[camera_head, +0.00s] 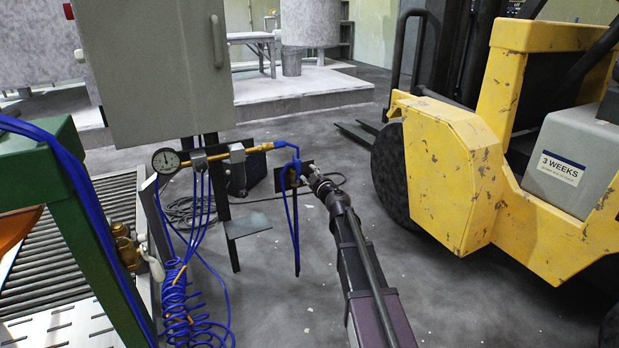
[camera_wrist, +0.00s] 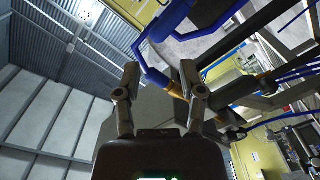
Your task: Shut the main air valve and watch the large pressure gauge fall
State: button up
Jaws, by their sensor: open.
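A round white-faced pressure gauge (camera_head: 166,160) sits at the left end of a brass air line (camera_head: 262,148); its needle looks near upright, but the reading is too small to tell. The line's right end has a blue part (camera_head: 287,145), with blue hose hanging below. I cannot tell which part is the main valve's handle.
A grey cabinet (camera_head: 155,65) hangs above the line. Coiled blue hose (camera_head: 180,300) and a green frame (camera_head: 85,210) with a brass fitting (camera_head: 124,245) stand left. A yellow forklift (camera_head: 445,170) blocks the right. Grey floor (camera_head: 270,300) is open in front.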

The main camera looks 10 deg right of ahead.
aim_at(300, 164)
jog(key=shift+w, duration=0.1)
dwell(0.3)
jog(key=shift+x, duration=4.05)
jog(key=shift+d, duration=0.1)
jog(key=c, duration=0.5)
